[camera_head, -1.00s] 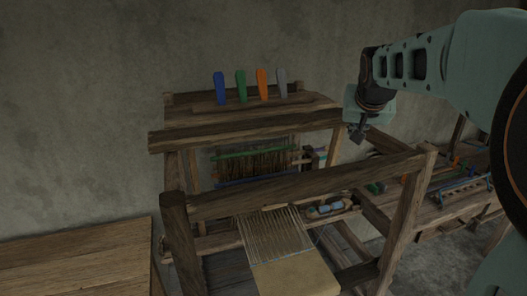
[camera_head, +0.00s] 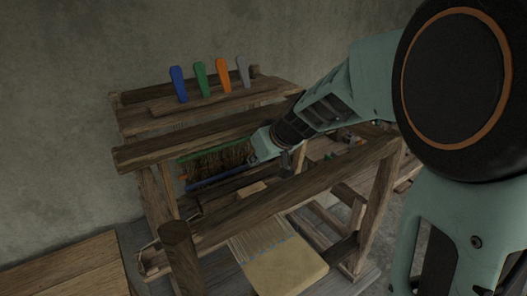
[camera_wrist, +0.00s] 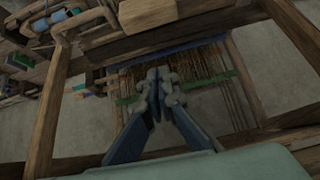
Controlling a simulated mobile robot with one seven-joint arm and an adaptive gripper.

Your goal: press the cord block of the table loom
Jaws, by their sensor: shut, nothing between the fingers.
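The wooden loom (camera_head: 300,192) stands in the middle of the head view. Inside its frame hang brown cords (camera_head: 222,163) between a green bar (camera_head: 190,155) and a blue bar (camera_head: 222,177). The cords (camera_wrist: 205,65) and both bars also show in the wrist view. I cannot single out the cord block; my gripper and arm cover part of the cords. My gripper (camera_head: 254,157) is shut and empty, at the right side of the cords in the head view. In the wrist view its fingertips (camera_wrist: 158,78) overlap the cords; contact cannot be told.
Blue, green, orange and grey upright levers (camera_head: 200,80) stand on the loom's top. Wooden beams (camera_wrist: 48,110) border my gripper closely. A cloth-covered board (camera_head: 285,268) is at the loom's front. A wooden table (camera_head: 70,272) stands at left. Coloured spools (camera_wrist: 58,18) lie at the wrist view's upper left.

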